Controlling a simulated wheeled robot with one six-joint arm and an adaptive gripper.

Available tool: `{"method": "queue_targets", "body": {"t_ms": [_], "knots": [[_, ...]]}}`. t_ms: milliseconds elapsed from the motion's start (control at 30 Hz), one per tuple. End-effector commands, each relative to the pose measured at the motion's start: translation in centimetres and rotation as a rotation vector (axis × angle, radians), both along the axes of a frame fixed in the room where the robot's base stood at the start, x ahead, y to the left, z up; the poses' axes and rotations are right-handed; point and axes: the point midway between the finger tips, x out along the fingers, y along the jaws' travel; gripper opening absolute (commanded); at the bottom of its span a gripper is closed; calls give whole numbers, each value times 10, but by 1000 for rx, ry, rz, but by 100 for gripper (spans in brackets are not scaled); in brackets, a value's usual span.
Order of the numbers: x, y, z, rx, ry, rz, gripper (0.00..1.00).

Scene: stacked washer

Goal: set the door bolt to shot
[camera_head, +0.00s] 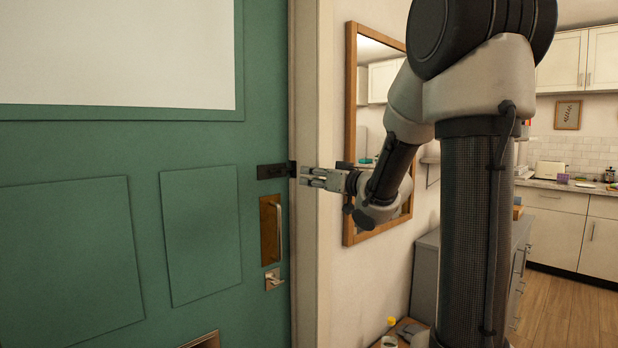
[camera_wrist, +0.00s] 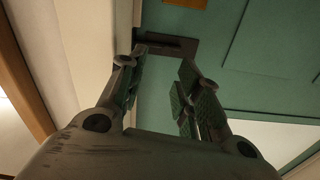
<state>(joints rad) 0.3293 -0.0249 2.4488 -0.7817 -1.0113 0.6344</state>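The door bolt (camera_head: 271,171) is a dark, flat fitting near the right edge of the green door (camera_head: 205,150), above the handle. Its dark end reaches the frame edge; I cannot tell whether it is shot or drawn. My gripper (camera_head: 303,178) is just right of the bolt, in front of the door frame. In the wrist view the bolt (camera_wrist: 172,43) lies beyond the fingertips. My gripper (camera_wrist: 166,65) is open there, with a clear gap between its two padded fingers and nothing between them. I cannot tell whether a fingertip touches the bolt.
Below the bolt are a brass plate with a pull handle (camera_head: 278,232) and a lever lock (camera_head: 273,279). The pale door frame (camera_head: 306,255) runs beside the door. A wood-framed mirror (camera_head: 351,130) hangs close behind my arm. A grey cabinet (camera_head: 426,270) stands at the right.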

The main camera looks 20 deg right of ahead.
Motion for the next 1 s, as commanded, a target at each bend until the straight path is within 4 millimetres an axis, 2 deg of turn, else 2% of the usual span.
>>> {"method": "queue_targets", "body": {"t_ms": [200,300,700,833,1000], "knots": [[27,19,0,-276,-94,7,34],[36,24,0,-330,-110,6,34],[94,43,0,-333,-112,6,34],[103,45,0,-332,-111,5,34],[105,46,0,-331,-112,4,34]]}}
